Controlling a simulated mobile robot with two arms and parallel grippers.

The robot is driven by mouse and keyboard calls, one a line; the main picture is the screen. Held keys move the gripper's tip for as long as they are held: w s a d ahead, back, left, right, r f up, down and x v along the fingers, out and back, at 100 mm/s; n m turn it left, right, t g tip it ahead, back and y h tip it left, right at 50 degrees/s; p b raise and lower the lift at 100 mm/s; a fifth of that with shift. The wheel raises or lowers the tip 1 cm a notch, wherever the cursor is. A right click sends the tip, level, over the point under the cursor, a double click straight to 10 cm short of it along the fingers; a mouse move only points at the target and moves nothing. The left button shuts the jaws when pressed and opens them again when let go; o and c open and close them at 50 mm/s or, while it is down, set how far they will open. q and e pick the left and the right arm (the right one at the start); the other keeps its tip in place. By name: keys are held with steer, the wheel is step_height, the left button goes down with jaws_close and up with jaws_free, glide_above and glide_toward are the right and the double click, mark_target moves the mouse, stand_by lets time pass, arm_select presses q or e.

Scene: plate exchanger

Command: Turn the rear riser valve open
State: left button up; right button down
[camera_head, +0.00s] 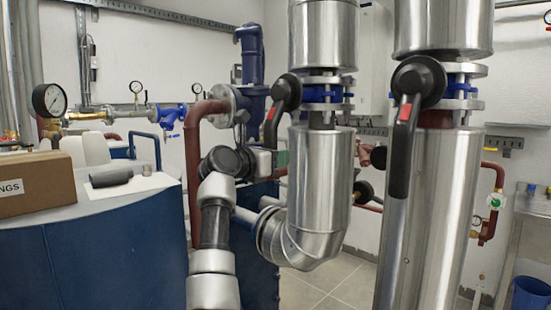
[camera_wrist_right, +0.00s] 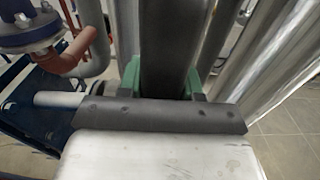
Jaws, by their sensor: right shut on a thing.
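The rear riser valve has a black lever handle (camera_head: 287,93) with a red mark, on a blue valve body (camera_head: 322,93) in the farther insulated riser. The lever hangs downward, leaning slightly left. My right gripper (camera_head: 275,160), with green fingertips, is at the lever's lower end, left of the riser. In the right wrist view the dark lever (camera_wrist_right: 172,45) runs between the green fingertips of my right gripper (camera_wrist_right: 163,85), which is shut on it. The lever's lower tip is hidden by the gripper. My left gripper is in neither view.
The nearer riser (camera_head: 440,200) has a similar black lever (camera_head: 404,140) hanging down, close on the right. A red-brown pipe (camera_head: 192,160) stands left of my right arm. A blue tank (camera_head: 100,255) holding a cardboard box (camera_head: 35,182) is at left. Tiled floor (camera_head: 335,285) shows between.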

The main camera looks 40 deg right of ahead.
steer(key=shift+r, duration=0.2)
steer(key=c, duration=1.1)
jaws_free()
steer(key=o, duration=0.3)
steer(key=shift+w+f, duration=0.15)
steer(key=shift+w, duration=0.05)
steer(key=shift+o, duration=0.2)
steer(key=shift+s+a, duration=0.1)
arm_select(q)
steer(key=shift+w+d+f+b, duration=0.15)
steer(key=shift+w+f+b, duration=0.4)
steer(key=shift+b, duration=0.15)
arm_select(e)
steer(key=a, duration=1)
steer(key=shift+s+a, duration=0.3)
steer(key=shift+s, duration=0.05)
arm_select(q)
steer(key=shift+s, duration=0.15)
